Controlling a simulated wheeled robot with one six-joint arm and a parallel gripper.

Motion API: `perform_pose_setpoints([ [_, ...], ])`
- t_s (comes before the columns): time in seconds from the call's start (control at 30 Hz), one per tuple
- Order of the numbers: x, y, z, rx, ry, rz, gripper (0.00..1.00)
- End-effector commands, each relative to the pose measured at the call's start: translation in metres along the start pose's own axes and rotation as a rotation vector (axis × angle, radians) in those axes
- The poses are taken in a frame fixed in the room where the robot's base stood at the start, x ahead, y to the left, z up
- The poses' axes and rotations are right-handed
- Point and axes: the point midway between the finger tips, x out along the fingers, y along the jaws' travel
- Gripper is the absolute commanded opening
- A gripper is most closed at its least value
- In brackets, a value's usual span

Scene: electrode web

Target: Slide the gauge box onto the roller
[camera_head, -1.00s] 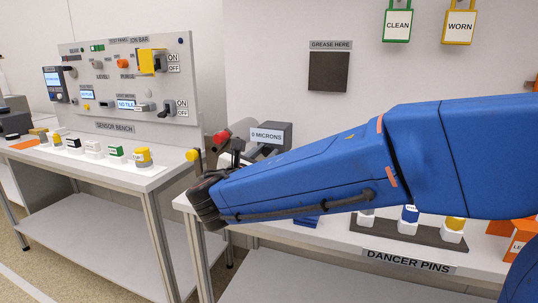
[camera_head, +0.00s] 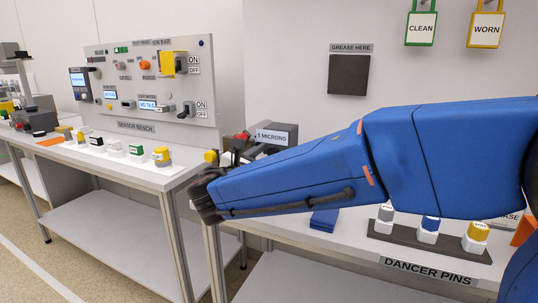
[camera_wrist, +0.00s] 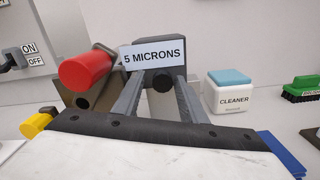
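The gauge box (camera_head: 291,129) is grey with a "5 MICRONS" label, on the right-hand bench. In the wrist view the box (camera_wrist: 158,66) is straight ahead, with a dark round knob low on its front. Whether the box touches the roller is unclear. My gripper (camera_wrist: 162,90) has its two grey fingers at both sides of the box's lower part, seemingly closed on it.
A white cleaner block (camera_wrist: 233,98), a green brush (camera_wrist: 302,90) and a blue block (camera_wrist: 280,148) are to the right. The dancer pins rack (camera_head: 420,245) is at the front. The sensor bench (camera_head: 150,178) stands left.

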Motion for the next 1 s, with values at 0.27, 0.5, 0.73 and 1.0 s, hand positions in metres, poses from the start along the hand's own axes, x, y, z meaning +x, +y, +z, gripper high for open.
perform_pose_setpoints([
  [0.27, -0.033, 0.001, 0.0, 0.0, 0.002, 0.005, 0.43],
  [0.5, -0.076, 0.001, 0.0, 0.0, 0.001, 0.005, 0.43],
  [0.73, -0.116, 0.001, 0.0, 0.0, 0.001, 0.005, 0.43],
  [1.0, -0.156, 0.001, -0.001, 0.0, 0.002, 0.004, 0.43],
])
